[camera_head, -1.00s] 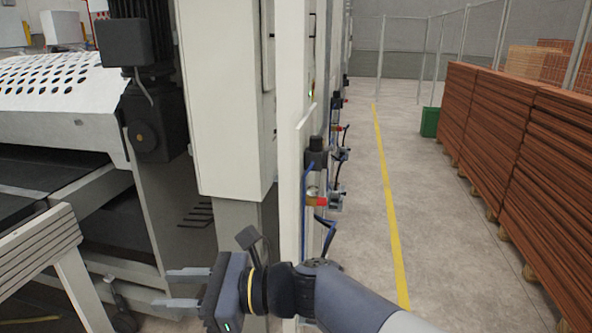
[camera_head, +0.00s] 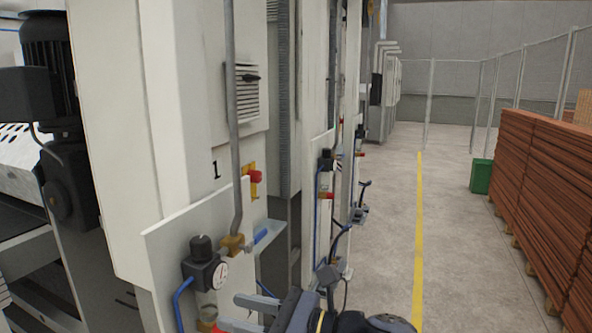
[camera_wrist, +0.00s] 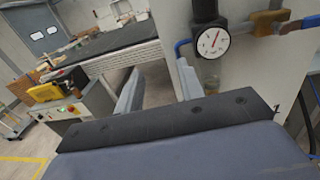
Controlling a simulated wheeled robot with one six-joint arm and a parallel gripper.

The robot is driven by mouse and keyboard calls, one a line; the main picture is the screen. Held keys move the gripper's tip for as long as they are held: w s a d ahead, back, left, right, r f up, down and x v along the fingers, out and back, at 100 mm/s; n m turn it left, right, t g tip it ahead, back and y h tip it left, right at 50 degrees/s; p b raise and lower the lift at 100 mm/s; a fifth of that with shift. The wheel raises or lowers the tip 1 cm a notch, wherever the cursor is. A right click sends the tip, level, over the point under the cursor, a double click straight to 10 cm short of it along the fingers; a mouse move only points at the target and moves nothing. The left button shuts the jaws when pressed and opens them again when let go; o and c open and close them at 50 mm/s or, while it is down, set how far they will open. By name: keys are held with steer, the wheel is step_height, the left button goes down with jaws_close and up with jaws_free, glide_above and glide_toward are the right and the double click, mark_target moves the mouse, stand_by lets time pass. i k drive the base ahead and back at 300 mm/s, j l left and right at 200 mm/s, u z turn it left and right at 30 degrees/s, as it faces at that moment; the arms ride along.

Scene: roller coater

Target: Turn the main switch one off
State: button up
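A red knob on a yellow plate (camera_head: 255,177), which looks like a main switch, is mounted on the pale machine cabinet. A black "1" (camera_head: 216,170) is printed on the panel just left of it. My gripper (camera_head: 232,312) is low in the head view, below the red knob and apart from it. Its two grey fingers are spread and empty, as the wrist view also shows (camera_wrist: 160,72). The red knob cannot be made out in the wrist view.
A pressure gauge (camera_head: 220,276) with a black regulator and blue hose juts out close above my gripper. A grey pipe (camera_head: 232,100) runs down the cabinet. Similar fittings stand farther along. Open floor with a yellow line (camera_head: 419,230) lies right, then stacked brown boards (camera_head: 545,190).

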mark_target(257, 176)
steer(key=i+l, duration=0.2)
steer(key=i, duration=0.55)
steer(key=i+l+z, duration=0.15)
steer(key=i, duration=0.6)
steer(key=i+j, duration=0.4)
steer(key=j, duration=0.1)
